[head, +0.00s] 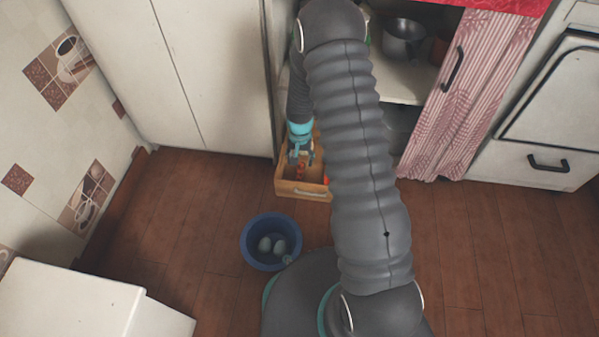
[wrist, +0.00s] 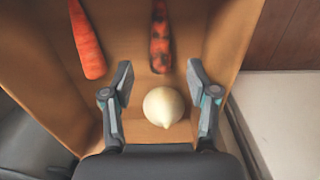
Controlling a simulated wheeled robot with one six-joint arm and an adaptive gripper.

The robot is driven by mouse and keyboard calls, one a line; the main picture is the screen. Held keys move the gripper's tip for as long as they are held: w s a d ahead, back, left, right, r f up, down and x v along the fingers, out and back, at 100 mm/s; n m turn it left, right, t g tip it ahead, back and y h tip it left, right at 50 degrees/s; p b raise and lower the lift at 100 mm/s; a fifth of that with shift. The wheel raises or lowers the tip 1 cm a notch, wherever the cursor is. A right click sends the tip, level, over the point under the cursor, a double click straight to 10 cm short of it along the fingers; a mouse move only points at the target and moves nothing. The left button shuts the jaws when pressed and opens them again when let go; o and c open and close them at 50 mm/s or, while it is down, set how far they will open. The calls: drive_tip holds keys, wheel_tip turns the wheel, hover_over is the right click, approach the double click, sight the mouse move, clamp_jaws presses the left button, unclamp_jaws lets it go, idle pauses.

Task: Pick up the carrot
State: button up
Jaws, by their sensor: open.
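Two carrots lie in a wooden drawer (head: 305,191), whose inside fills much of the wrist view (wrist: 120,45). A plain orange carrot (wrist: 88,42) is at the upper left of the wrist view. A carrot with dark blotches (wrist: 160,38) is at the top middle, its lower end just beyond my fingertips. A pale round onion (wrist: 163,106) sits between my fingers in the picture. My gripper (wrist: 161,76) is open, with nothing clasped. In the head view my gripper (head: 302,156) is over the drawer, and my arm hides part of it.
A blue bucket (head: 248,242) with pale round things inside stands on the wooden floor in front of the drawer. A white cabinet (head: 225,60) is left of the drawer. A red patterned curtain (head: 470,90) and shelf with a pot (head: 403,40) are to the right.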

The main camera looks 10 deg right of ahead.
sight(300, 169)
drive_tip(key=shift+w+f+b, duration=0.15)
drive_tip(key=shift+f+b, duration=0.3)
drive_tip(key=shift+f, duration=2.55)
clamp_jaws()
